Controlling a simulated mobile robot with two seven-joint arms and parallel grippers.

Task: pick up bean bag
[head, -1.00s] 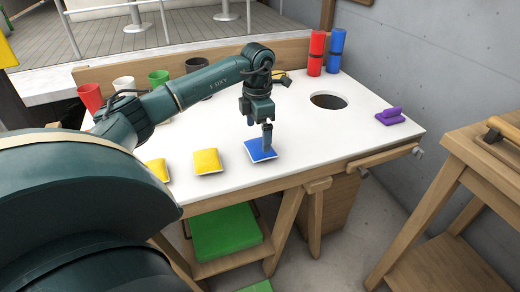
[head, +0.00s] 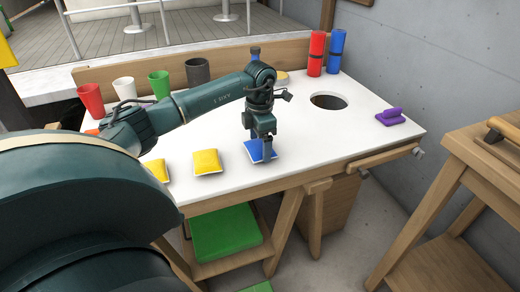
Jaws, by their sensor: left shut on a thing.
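A blue bean bag (head: 253,148) is at the front middle of the white table, under my left gripper (head: 267,157). The left gripper points down and is shut on the bag, its fingers at the bag's right part. I cannot tell whether the bag is off the table. A yellow bean bag (head: 207,162) lies to its left, and another yellow bean bag (head: 157,171) lies further left, partly hidden by my arm. My right gripper is not in view.
The white table (head: 350,130) has a round hole (head: 328,101) at right. A purple object (head: 391,117) lies near its right edge. Red (head: 316,54) and blue (head: 335,52) rolls stand at the back. Several cups, one green (head: 159,85), stand back left. A wooden bench (head: 490,150) is at right.

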